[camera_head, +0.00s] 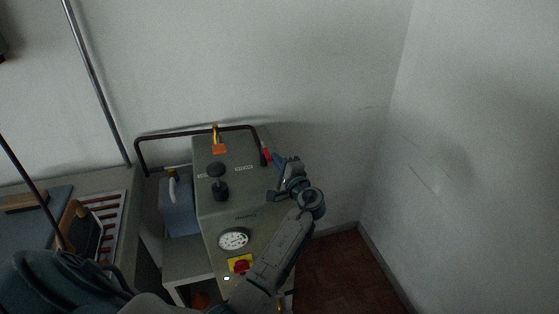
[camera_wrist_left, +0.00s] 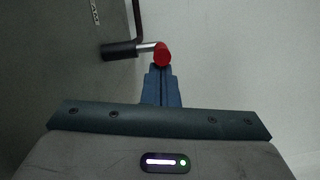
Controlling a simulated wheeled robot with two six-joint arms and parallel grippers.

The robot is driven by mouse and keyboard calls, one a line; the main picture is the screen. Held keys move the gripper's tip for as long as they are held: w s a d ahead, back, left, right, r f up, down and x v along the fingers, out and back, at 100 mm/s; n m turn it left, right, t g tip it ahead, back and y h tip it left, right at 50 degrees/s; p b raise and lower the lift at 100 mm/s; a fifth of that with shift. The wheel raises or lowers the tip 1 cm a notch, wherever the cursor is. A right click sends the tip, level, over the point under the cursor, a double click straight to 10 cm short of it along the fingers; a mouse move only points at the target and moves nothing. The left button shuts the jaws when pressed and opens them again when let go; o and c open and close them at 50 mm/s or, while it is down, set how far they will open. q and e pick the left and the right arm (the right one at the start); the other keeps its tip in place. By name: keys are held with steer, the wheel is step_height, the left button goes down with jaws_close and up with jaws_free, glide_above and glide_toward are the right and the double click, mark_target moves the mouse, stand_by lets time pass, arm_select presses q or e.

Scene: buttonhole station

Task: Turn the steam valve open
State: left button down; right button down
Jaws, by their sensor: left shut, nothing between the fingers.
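The steam valve (camera_head: 266,153) shows as a small red part at the right edge of the grey boiler's top, near a printed label. In the left wrist view the valve (camera_wrist_left: 162,54) has a red end on a short bright stem that comes out of a black cylinder. My left gripper (camera_head: 276,158) is shut and empty, with its blue fingers at the valve. In the left wrist view its fingertips (camera_wrist_left: 160,68) are right at the red end; I cannot tell whether they touch it. My right gripper is not in view.
The grey boiler (camera_head: 240,200) carries a black knob (camera_head: 217,180), an orange-topped fitting (camera_head: 218,149), a round gauge (camera_head: 234,239) and a red button on yellow (camera_head: 240,265). A black rail (camera_head: 190,134) runs behind it. An iron (camera_head: 84,228) stands at left. Right of the boiler is open floor.

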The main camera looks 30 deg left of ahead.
arm_select(q)
steer(key=shift+s+d+f, duration=0.2)
steer(key=b+v, duration=0.4)
steer(key=v, duration=0.6)
steer(key=shift+r, duration=0.2)
steer(key=shift+d, duration=0.2)
